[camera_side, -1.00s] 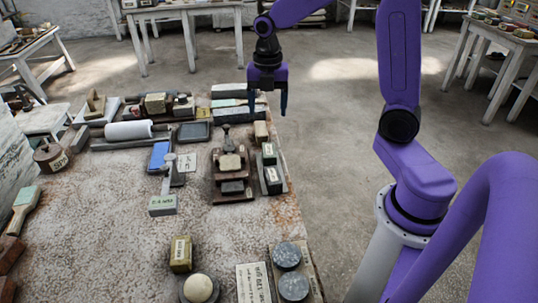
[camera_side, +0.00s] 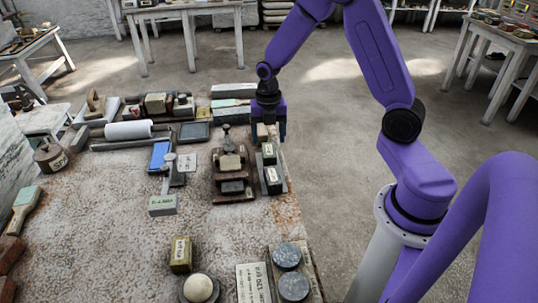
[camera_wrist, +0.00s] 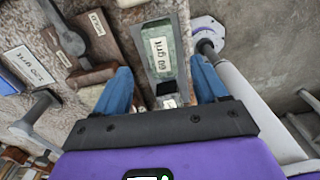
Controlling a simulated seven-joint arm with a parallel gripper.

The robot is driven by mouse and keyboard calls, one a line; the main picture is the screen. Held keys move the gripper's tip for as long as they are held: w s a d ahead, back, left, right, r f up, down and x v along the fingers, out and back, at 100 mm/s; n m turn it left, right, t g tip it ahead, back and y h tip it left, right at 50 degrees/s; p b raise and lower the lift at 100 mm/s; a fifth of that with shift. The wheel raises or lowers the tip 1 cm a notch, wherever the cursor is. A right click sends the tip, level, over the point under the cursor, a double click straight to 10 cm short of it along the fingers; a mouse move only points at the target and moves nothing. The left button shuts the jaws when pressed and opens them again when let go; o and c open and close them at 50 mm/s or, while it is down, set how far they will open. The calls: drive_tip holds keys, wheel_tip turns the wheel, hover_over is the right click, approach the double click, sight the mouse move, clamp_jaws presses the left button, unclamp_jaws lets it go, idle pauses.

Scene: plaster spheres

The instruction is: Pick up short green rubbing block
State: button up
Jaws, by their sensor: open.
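Two dark green blocks with white labels sit in a narrow tray at the right edge of the table in the side view. The shorter block (camera_side: 268,153) is at the back and the longer block (camera_side: 273,179) is in front of it. In the wrist view the longer block (camera_wrist: 160,45) reads "60 grit", and a small labelled end (camera_wrist: 168,102), seemingly the shorter block, shows nearer my palm. My gripper (camera_side: 269,137) is open and points down just behind and above the shorter block. In the wrist view its blue fingers (camera_wrist: 162,72) lie on either side of the blocks; contact cannot be told.
A brown wooden stand (camera_side: 231,172) with blocks is just left of the tray. The table's right edge and open floor (camera_side: 335,190) lie to the right.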

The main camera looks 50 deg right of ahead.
sight(269, 149)
drive_tip(key=shift+d+f, duration=0.1)
drive_tip(key=shift+f, duration=2.9)
drive_tip(key=c, duration=1.2)
